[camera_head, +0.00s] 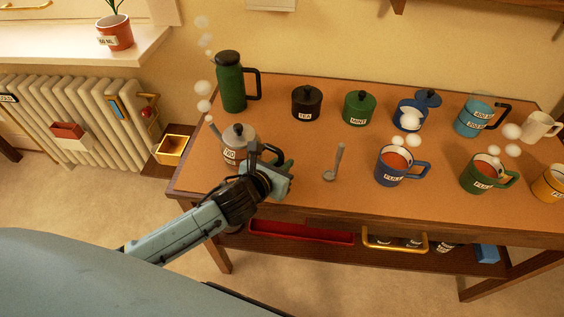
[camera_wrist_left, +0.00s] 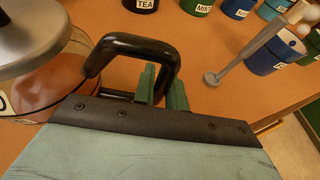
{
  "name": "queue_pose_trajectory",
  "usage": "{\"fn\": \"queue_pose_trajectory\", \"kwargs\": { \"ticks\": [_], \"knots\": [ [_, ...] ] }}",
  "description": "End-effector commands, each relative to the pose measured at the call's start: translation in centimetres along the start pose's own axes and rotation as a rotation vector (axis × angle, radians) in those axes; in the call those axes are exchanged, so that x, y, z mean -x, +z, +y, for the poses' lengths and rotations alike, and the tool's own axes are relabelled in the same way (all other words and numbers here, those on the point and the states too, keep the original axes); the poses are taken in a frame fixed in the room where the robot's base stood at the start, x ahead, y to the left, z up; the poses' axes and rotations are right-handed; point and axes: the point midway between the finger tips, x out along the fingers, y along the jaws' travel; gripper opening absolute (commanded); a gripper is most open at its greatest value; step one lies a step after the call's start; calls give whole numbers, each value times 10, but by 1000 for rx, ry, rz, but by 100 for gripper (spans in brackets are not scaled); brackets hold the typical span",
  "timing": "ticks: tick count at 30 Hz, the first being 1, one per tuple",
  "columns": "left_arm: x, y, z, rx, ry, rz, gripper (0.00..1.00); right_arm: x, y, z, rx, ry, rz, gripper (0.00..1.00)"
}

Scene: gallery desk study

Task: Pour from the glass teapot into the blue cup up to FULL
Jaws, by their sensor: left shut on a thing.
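The glass teapot (camera_head: 229,156) stands upright at the left front of the desk, with a grey lid and white puffs above its spout. Its lid (camera_wrist_left: 35,22) and reddish glass body fill the left of the left wrist view. My left gripper (camera_head: 283,172) is shut on the teapot's black handle (camera_wrist_left: 125,47); the green fingers (camera_wrist_left: 162,88) show at the handle's right side. The blue cup (camera_head: 387,168) stands upright to the right, apart from the teapot, with red-brown liquid inside and a white label. It also shows in the left wrist view (camera_wrist_left: 270,58). My right gripper is out of view.
A green flask (camera_head: 231,84), dark tea jar (camera_head: 307,104), green mint jar (camera_head: 359,108) and blue jar (camera_head: 407,114) stand behind. A green cup (camera_head: 481,177) and light-blue jug (camera_head: 472,117) are further right.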

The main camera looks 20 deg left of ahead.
Motion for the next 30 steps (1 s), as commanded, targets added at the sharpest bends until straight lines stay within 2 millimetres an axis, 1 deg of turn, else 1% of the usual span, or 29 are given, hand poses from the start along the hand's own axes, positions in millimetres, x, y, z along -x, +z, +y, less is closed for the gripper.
{"fn": "queue_pose_trajectory", "kwargs": {
  "ticks": [11, 12, 15, 18, 26, 30],
  "knots": [
    [-3, -5, 0, -4, 1, -5, 0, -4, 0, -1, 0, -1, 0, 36],
    [-3, -5, 1, -4, 1, -6, 14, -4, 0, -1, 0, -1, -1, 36],
    [-3, -5, 0, -3, 0, -5, 27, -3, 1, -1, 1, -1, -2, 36],
    [-3, -6, 0, -2, 0, -3, 38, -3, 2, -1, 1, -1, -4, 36],
    [-2, -9, 0, 2, 1, 4, 38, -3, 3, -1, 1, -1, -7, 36],
    [4, -10, 0, 1, 0, 4, 38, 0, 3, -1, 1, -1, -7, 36]
  ]
}}
